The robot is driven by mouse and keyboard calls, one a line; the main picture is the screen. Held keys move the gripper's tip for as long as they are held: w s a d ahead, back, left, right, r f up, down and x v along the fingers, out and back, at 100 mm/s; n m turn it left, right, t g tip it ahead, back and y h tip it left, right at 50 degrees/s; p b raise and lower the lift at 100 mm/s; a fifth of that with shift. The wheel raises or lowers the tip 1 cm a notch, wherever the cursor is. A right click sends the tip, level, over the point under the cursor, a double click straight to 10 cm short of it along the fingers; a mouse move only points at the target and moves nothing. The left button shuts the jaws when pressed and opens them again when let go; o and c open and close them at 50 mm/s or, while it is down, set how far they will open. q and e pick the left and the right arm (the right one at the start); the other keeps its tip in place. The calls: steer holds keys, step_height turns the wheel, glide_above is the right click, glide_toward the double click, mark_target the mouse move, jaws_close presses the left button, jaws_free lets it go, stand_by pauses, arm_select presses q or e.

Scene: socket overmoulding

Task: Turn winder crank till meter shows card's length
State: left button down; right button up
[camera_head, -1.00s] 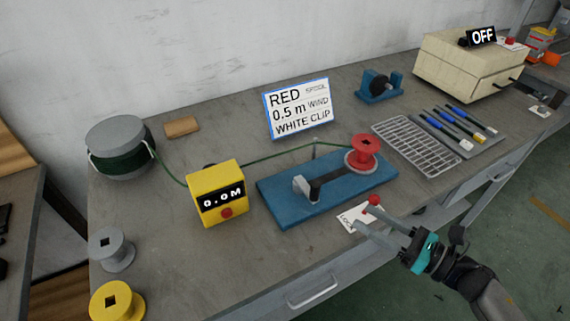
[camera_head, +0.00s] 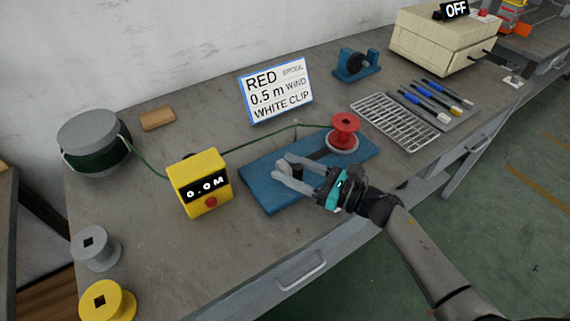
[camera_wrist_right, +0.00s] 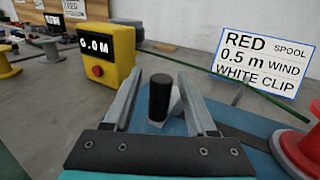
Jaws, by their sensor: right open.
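The blue winder (camera_head: 258,187) carries the red spool (camera_head: 345,130), with green cable running to it from the meter. The yellow meter (camera_head: 200,180) reads 0.0 M; it also shows in the right wrist view (camera_wrist_right: 105,60). The card (camera_head: 275,91) reads RED spool, 0.5 m wind, WHITE CLIP. My right gripper (camera_head: 282,173) is open over the winder's front left part. In the right wrist view the crank's upright black handle (camera_wrist_right: 160,98) stands between the open fingers (camera_wrist_right: 158,84); contact cannot be told. In the head view the gripper hides most of the crank. My left gripper is out of view.
A drum of green cable (camera_head: 95,145) stands at the left, with grey (camera_head: 97,250) and yellow (camera_head: 108,302) spools in front. A wire rack (camera_head: 395,120), pens and a beige machine (camera_head: 445,42) reading OFF are at the right.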

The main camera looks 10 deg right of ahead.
steer(key=shift+w+a, duration=0.5)
jaws_close()
stand_by(1.2)
